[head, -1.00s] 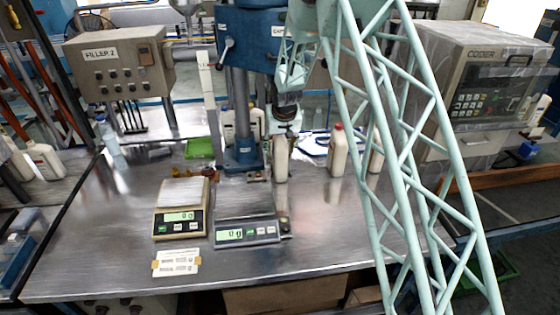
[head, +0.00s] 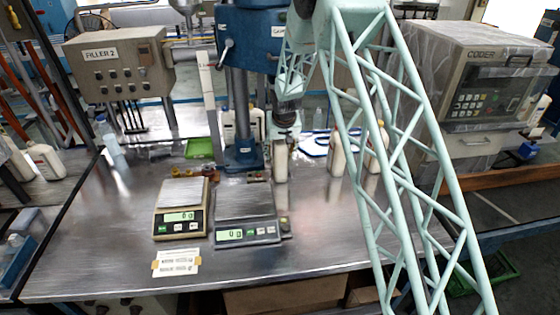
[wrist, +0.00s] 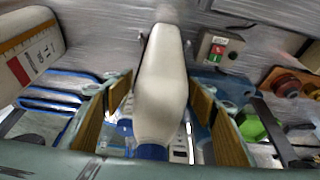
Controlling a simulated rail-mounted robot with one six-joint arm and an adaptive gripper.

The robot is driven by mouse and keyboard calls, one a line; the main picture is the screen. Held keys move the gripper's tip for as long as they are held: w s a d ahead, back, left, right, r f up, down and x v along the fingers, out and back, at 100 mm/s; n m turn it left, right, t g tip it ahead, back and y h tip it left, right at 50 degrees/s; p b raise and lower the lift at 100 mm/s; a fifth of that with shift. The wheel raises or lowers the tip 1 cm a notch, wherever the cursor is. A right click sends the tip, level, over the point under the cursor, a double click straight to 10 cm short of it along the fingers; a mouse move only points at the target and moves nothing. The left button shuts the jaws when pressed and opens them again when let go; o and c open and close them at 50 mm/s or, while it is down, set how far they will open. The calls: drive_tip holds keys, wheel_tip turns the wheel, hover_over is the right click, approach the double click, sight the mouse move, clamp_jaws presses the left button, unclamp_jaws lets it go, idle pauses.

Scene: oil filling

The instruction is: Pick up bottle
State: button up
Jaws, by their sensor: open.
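A white bottle (head: 281,163) stands upright on the steel table, just right of the blue column press. My gripper (head: 285,132) is above and around its top in the head view. In the wrist view the same bottle (wrist: 163,75), with a blue cap, lies between my two open finger pads (wrist: 161,92). A gap shows on each side of it near the pads, so it is not gripped. The bottle's cap is hidden by my gripper in the head view.
More white bottles (head: 336,155) stand to the right, partly behind my arm. Two scales (head: 181,208) (head: 246,216) stand at the front left. The blue column press (head: 243,150) is close on the left. The table's front right is clear.

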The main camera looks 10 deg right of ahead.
drive_tip(key=shift+x, duration=1)
drive_tip(key=shift+c, duration=0.2)
drive_tip(key=c, duration=1.6)
drive_tip(key=shift+r, duration=0.25)
drive_tip(key=shift+r, duration=1.55)
drive_tip(key=s+b, duration=0.1)
drive_tip(key=s, duration=0.4)
drive_tip(key=s+r+b, duration=0.1)
drive_tip(key=s, duration=0.4)
drive_tip(key=s+d+b, duration=0.1)
drive_tip(key=s, duration=0.5)
drive_tip(key=shift+r, duration=0.25)
